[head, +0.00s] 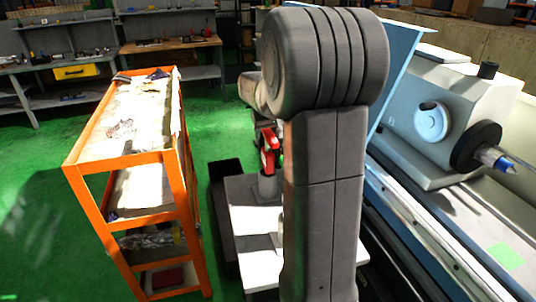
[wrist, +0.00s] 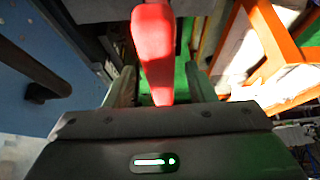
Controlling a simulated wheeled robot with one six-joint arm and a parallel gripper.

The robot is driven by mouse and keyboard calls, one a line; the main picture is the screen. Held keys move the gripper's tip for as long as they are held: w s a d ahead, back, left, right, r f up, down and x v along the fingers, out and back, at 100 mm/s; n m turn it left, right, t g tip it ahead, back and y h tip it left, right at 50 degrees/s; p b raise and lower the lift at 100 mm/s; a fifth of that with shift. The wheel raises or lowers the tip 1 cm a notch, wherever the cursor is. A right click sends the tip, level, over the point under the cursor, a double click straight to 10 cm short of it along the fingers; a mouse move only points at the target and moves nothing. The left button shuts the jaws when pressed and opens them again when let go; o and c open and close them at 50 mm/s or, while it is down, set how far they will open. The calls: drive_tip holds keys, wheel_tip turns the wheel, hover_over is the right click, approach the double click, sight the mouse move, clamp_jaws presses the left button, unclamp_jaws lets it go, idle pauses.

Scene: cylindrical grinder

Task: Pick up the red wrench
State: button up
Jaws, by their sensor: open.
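The red wrench (head: 268,154) shows in the head view just left of my arm, roughly upright above a white surface (head: 245,240). A small grey piece (head: 268,186) sits right below it; I cannot tell whether it holds the wrench. In the wrist view the wrench (wrist: 155,50) is a long red shape in the space between the two fingers of my gripper (wrist: 160,88), reaching back toward the palm. My gripper is open around it. Whether either finger touches it I cannot tell. In the head view my arm hides most of the gripper and part of the wrench.
An orange shelf cart (head: 125,158) stands to the left, with papers and items on it. A blue and white grinding machine (head: 440,120) stands close on the right. Workbenches (head: 170,44) line the back. Green floor is free left of the cart.

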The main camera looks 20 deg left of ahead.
drive_tip(key=shift+x, duration=1.3)
clamp_jaws()
drive_tip(key=shift+r, duration=0.15)
